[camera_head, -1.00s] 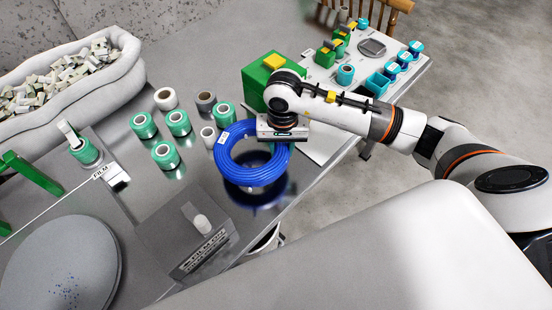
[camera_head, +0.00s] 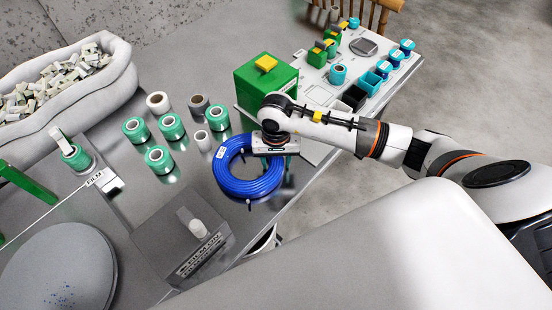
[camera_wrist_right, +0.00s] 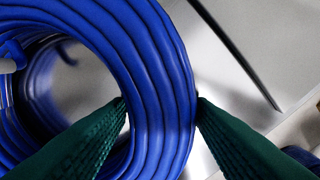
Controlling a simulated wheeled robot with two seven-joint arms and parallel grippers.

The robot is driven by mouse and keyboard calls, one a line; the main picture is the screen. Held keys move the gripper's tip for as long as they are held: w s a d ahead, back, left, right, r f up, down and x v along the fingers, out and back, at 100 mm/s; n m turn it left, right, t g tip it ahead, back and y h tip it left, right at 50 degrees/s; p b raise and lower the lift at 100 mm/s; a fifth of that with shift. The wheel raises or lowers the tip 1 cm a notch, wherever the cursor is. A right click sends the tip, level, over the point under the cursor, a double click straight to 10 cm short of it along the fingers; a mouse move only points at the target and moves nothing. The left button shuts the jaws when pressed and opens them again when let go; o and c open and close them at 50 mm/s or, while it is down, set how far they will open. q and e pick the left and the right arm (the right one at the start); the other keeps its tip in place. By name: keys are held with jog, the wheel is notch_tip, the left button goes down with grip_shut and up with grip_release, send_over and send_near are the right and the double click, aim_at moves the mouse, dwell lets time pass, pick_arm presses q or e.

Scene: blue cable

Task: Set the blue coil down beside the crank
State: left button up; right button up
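The blue coil (camera_head: 232,184) is a thick ring of cable with a white tag, low at or on the metal table near its front edge. My right gripper (camera_wrist_right: 160,101) is over the coil's far right side, with one green finger inside the ring and one outside. Both fingertips appear to touch the strands, so it looks shut on the coil. In the right wrist view the coil (camera_wrist_right: 160,60) fills the left and middle. A white upright knob (camera_head: 198,228) on a dark labelled box, possibly the crank, stands left of and nearer than the coil. My left gripper is not in view.
Several green-wrapped rolls (camera_head: 172,127) and a small pale roll (camera_head: 202,140) stand left of the coil. A green box (camera_head: 265,85) is behind my right gripper. The table (camera_head: 195,180) is bare between the coil and the dark box (camera_head: 170,240).

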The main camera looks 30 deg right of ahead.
jog(key=shift+o, duration=0.2)
jog(key=shift+r, duration=0.15)
notch_tip(320, 180, up, 12)
jog(key=shift+b, duration=0.3)
